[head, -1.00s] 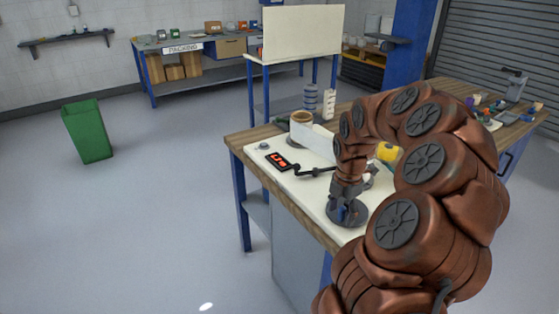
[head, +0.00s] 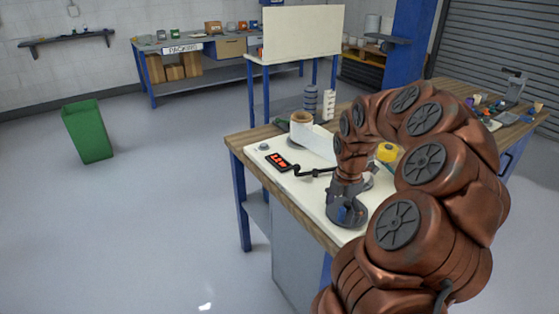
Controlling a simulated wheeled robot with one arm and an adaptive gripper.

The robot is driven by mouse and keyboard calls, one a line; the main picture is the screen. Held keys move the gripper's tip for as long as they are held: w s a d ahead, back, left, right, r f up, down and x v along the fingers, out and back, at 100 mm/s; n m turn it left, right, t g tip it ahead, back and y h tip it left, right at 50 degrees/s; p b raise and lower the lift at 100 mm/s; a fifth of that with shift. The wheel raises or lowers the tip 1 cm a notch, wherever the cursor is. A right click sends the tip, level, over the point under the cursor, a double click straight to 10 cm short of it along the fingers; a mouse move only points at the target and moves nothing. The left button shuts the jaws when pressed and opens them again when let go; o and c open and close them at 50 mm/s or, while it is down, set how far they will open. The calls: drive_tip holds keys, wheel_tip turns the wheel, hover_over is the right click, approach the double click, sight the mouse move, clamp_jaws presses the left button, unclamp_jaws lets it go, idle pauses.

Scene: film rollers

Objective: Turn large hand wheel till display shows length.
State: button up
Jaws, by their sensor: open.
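The display (head: 278,161) is a small black box with lit red digits, too small to read surely. It lies on the pale base plate (head: 310,199) on the workbench. The large hand wheel (head: 335,219) is a dark disc at the plate's front right. My gripper (head: 348,207) is over the wheel, pointing down, with its fingers open at or just above it. The fingers and wheel blend together, so contact cannot be told. A roll with a pale film (head: 302,125) stands at the plate's back, its strip running right behind my arm.
A yellow roll (head: 387,152) shows behind my arm. A small grey knob (head: 264,147) sits at the plate's left corner. My arm covers the plate's right side.

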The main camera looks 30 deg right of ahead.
drive_tip(key=shift+r+p, duration=1.45)
drive_tip(key=shift+r, duration=1.7)
drive_tip(key=shift+w+a+r, duration=0.1)
drive_tip(key=shift+a+r, duration=0.1)
drive_tip(key=shift+a, duration=0.2)
drive_tip(key=s+a+r+m, duration=0.2)
drive_tip(key=a+r+m, duration=0.1)
drive_tip(key=a, duration=0.7)
drive_tip(key=s+a+r+m, duration=0.1)
drive_tip(key=a+r+m, duration=0.15)
drive_tip(key=a, duration=0.65)
drive_tip(key=s+a+f+m+g+p, duration=0.1)
drive_tip(key=s+a+m, duration=1.1)
drive_tip(key=s, duration=0.4)
drive_tip(key=shift+f+g, duration=0.3)
drive_tip(key=shift+g, duration=0.1)
